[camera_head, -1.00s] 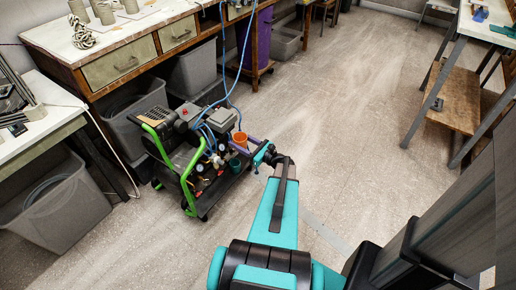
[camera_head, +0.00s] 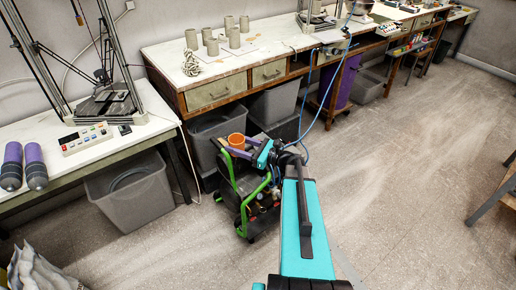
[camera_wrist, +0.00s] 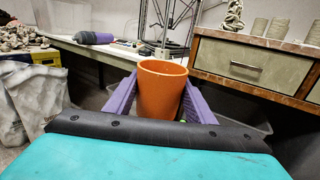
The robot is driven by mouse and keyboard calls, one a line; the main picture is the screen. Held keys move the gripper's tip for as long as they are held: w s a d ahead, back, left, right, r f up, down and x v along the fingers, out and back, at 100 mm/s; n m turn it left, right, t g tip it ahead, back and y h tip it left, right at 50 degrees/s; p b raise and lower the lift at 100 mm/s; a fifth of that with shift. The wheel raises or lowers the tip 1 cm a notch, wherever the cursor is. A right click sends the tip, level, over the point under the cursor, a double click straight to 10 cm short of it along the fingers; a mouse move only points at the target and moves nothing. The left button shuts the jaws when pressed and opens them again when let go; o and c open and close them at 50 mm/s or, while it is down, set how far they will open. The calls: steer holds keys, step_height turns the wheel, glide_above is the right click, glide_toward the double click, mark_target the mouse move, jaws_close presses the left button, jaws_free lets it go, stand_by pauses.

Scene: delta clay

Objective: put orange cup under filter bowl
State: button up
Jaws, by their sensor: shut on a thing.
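An orange cup (camera_head: 237,141) is held upright by my gripper (camera_head: 229,147) in the head view, above the green-framed compressor (camera_head: 243,207) as seen there. In the wrist view the orange cup (camera_wrist: 162,90) sits between the two purple fingers of my gripper (camera_wrist: 160,103), which are shut on it. The cup's rim faces up; its inside is partly visible. My teal arm hides part of the compressor. I cannot make out a filter bowl in either current view.
A long workbench (camera_head: 215,66) with clay-coloured cylinders stands behind. A white table (camera_head: 70,158) with a control panel is at left. Grey bins (camera_head: 133,200) stand under the tables.

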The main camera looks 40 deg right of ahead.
steer(key=a+r+n+g+y+p, duration=0.5)
steer(key=a+r+p, duration=0.6)
steer(key=a+r, duration=1.2)
steer(key=a, duration=0.3)
steer(key=shift+w+a+r+y, duration=0.3)
